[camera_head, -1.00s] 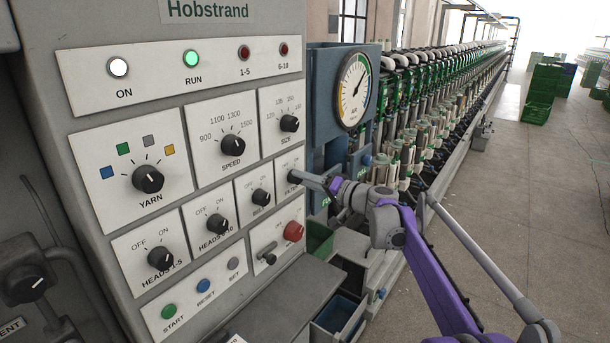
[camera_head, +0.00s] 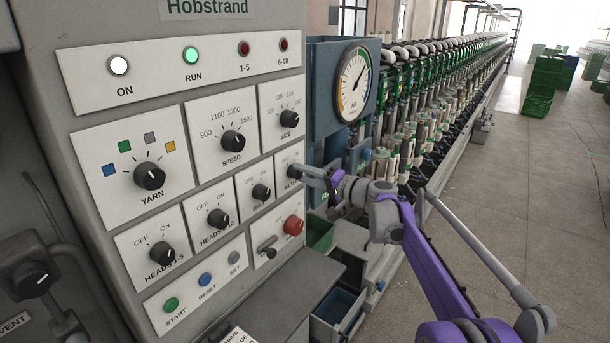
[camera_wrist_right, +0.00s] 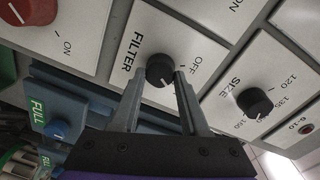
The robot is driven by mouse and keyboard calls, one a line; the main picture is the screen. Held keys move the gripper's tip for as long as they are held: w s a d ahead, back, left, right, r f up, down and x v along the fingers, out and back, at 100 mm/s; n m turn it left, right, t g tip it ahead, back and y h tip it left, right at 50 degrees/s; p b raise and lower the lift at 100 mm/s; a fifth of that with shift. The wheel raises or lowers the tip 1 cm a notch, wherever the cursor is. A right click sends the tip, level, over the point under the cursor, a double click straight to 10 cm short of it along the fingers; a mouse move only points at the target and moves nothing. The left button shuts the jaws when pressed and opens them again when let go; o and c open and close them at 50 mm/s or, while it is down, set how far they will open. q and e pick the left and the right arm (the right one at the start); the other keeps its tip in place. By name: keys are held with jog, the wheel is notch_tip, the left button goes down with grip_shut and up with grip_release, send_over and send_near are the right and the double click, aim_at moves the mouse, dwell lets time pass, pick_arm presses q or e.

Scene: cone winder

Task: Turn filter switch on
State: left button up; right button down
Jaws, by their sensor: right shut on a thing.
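The filter switch is a round black knob (camera_wrist_right: 160,69) on a white plate labelled FILTER (camera_wrist_right: 133,52), with OFF printed beside it in the right wrist view. My right gripper (camera_wrist_right: 159,78) is shut on the knob, one finger on each side of it. A white mark shows on the knob between the fingers; I cannot tell for sure which label it points to. In the head view my right gripper (camera_head: 303,171) reaches the filter plate (camera_head: 285,160) from the right and hides the knob. My left gripper is not in view.
The size knob (camera_head: 289,118) sits above and the belt knob (camera_head: 261,192) to the left. An air gauge (camera_head: 354,84) stands right of the panel. The RUN lamp (camera_head: 191,55) glows green. Open floor lies at right.

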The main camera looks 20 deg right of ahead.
jog(key=shift+c, duration=2)
grip_release()
jog(key=b+v, duration=0.1)
jog(key=v, duration=0.9)
jog(key=shift+s+d, duration=0.2)
jog(key=shift+s, duration=0.15)
